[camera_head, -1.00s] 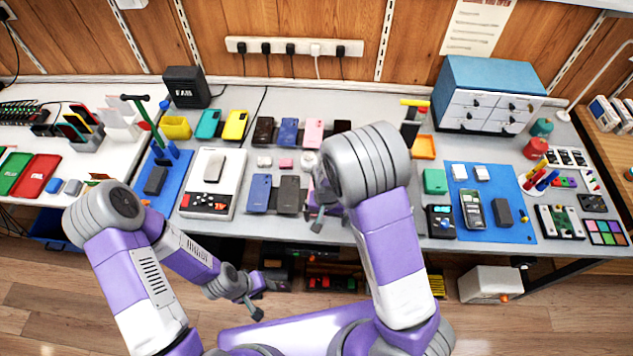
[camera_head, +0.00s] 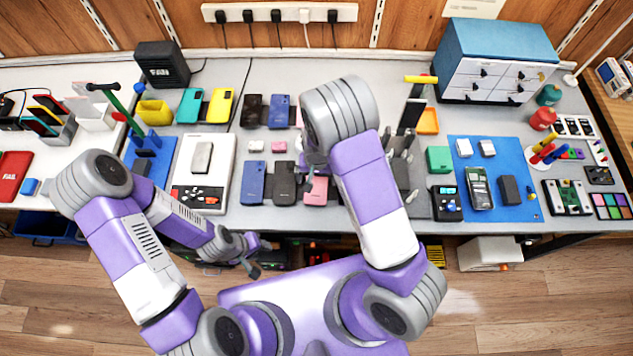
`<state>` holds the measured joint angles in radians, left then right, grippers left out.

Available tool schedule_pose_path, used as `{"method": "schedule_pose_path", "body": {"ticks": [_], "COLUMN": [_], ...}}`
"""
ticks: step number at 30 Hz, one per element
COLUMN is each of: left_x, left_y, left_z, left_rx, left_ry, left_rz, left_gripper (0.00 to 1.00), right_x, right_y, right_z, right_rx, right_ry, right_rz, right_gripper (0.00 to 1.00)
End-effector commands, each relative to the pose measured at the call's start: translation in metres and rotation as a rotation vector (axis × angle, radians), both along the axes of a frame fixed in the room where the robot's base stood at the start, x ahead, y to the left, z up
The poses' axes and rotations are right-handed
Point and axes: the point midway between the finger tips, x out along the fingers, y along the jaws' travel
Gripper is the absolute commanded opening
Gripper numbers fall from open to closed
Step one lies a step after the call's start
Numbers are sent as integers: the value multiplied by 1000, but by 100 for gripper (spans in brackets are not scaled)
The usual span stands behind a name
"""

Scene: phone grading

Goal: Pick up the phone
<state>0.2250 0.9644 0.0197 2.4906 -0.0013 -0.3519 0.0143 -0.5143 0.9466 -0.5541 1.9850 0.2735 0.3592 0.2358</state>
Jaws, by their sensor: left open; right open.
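Several phones lie flat on the grey table. In the middle front row are a blue phone (camera_head: 254,182), a dark phone (camera_head: 283,183) and a pink phone (camera_head: 319,190). Behind them lie another dark phone (camera_head: 252,110) and a second blue phone (camera_head: 279,110). A grey phone (camera_head: 202,157) rests on a white device (camera_head: 186,172) at the left. My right gripper (camera_head: 307,178) is open, low over the front row between the dark and pink phones; my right arm hides part of it. I cannot tell if it touches either. My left gripper (camera_head: 257,264) is open and empty, in front of the table's edge.
A teal phone (camera_head: 189,106) and a yellow phone (camera_head: 220,106) lie at the back left. A blue mat (camera_head: 520,158) with devices lies on the right. A blue-topped drawer cabinet (camera_head: 497,60) stands behind it. My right arm covers the table's middle right.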

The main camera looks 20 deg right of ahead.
Motion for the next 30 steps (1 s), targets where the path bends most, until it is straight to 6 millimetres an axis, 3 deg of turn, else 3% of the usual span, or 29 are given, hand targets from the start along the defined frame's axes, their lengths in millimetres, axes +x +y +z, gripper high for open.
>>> {"method": "schedule_pose_path", "body": {"ticks": [9, 21, 30], "left_x": [0, 0, 0], "left_y": [0, 0, 0], "left_z": [-1, -1, 0], "left_rx": [0, 0, 0], "left_ry": [0, 0, 0], "left_rz": [0, 0, 0], "left_gripper": [43, 43, 43], "right_x": [0, 0, 1], "right_y": [0, 0, 1], "right_z": [-7, -7, -1], "right_rx": [1, 1, 1], "right_ry": [-1, -1, -3], "right_rz": [0, 0, 1], "right_gripper": [100, 40, 39]}}
